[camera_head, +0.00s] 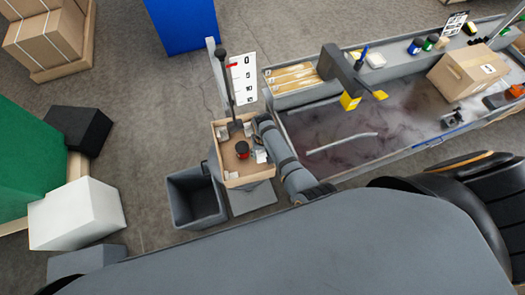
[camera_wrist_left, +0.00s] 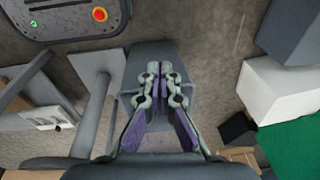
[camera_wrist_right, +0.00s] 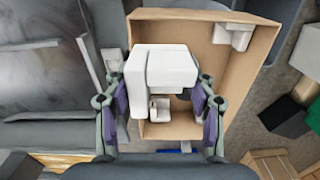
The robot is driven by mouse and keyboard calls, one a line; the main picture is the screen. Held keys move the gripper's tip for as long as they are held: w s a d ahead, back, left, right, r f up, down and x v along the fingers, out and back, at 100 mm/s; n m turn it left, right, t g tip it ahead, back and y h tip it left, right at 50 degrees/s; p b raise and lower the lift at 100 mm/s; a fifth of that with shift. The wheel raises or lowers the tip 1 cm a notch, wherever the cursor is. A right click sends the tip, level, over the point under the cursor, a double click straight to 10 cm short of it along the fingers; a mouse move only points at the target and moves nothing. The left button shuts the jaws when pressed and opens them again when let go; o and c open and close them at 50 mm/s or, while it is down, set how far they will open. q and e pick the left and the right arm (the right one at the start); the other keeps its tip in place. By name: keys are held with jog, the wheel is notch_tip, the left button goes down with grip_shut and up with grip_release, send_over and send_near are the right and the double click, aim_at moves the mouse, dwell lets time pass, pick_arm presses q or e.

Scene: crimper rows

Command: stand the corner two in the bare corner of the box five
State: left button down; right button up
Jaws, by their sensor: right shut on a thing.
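The open cardboard box (camera_head: 228,184) stands right of a dark bin in the head view; it also fills the middle of the right wrist view (camera_wrist_right: 262,50). My right gripper (camera_wrist_right: 158,95) is shut on a white corner piece (camera_wrist_right: 172,66), held over the box's left part in that view. Another white piece (camera_wrist_right: 232,36) sits in the box's upper right corner, and a smaller white one (camera_wrist_right: 160,108) shows below the held piece. The held piece hides part of the interior. My left gripper (camera_wrist_left: 160,72) is shut and empty, away from the box.
A dark open bin (camera_head: 196,198) stands just left of the box. A black pole (camera_head: 227,85) rises at the box's far side, near a white chart (camera_head: 243,80). The grey workbench (camera_head: 340,140) lies to the right, with a closed carton (camera_head: 468,72) on it.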

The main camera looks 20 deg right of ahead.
jog(key=shift+r, duration=0.1)
notch_tip(320, 180, down, 2)
jog(key=shift+f+b, duration=0.25)
jog(key=shift+b, duration=0.65)
pick_arm(q)
notch_tip(320, 180, down, 13)
jog(key=s+b, duration=0.1)
jog(key=b, duration=1)
jog(key=shift+s+d, duration=0.15)
jog(key=shift+s, duration=0.25)
pick_arm(e)
jog(key=shift+f, duration=7.25)
jog(key=o, duration=0.8)
jog(key=shift+c, duration=0.2)
